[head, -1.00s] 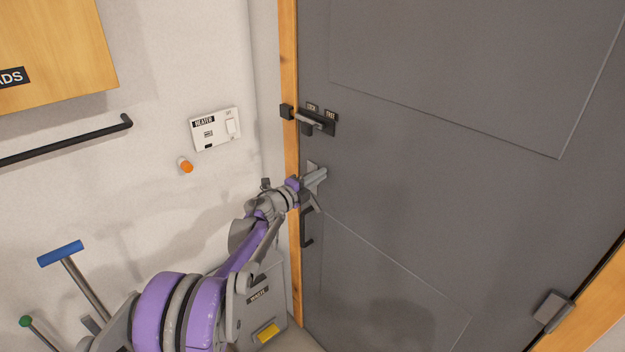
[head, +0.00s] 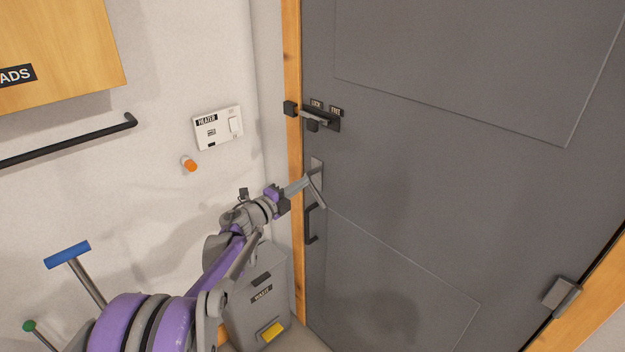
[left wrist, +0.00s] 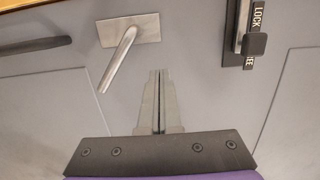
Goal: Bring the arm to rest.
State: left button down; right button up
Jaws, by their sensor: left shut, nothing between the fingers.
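My left gripper (head: 298,186) is shut and empty in the head view, in front of the grey door near its left edge. Its arm comes in from the lower left. In the left wrist view the two fingers (left wrist: 158,102) lie together with nothing between them, pointing at the door. A metal lever handle (head: 318,194) on the door is just beyond the fingertips; in the wrist view the lever (left wrist: 118,60) slants downward, apart from the fingers. My right gripper is not in view.
The grey door (head: 430,170) sits in its wooden frame. A latch (head: 318,118) marked LOCK and FREE and a black pull handle (head: 311,224) are on it. On the wall are a heater switch (head: 218,128), an orange knob (head: 190,165) and a black rail (head: 70,142). A waste bin (head: 258,300) stands below my arm.

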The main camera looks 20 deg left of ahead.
pick_arm(q)
jog(key=s+d+r+n+g+y+p, duration=0.15)
jog(key=s+r+n+y, duration=0.25)
jog(key=s+n+y, duration=0.75)
jog(key=s+d+f+n+g+h, duration=0.2)
jog(key=s+d+f+n+g, duration=0.1)
jog(key=s, duration=0.6)
jog(key=s+d+f+n+g+h+p, duration=0.1)
jog(key=s+d+f+n+g+h, duration=0.1)
jog(key=s+d+f, duration=0.4)
jog(key=s+d+f+n+g+h+p, duration=0.1)
jog(key=s+d+f+n+g, duration=0.4)
jog(key=s, duration=0.7)
notch_tip(320, 180, down, 2)
jog(key=shift+s+d+f+h, duration=0.25)
jog(key=shift+s+h, duration=0.15)
jog(key=shift+h, duration=0.35)
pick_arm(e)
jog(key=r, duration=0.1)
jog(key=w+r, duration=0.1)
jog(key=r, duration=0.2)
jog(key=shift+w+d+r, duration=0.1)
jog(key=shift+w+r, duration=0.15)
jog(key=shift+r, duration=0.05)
pick_arm(q)
jog(key=shift+a+g, duration=0.1)
jog(key=shift+g, duration=0.15)
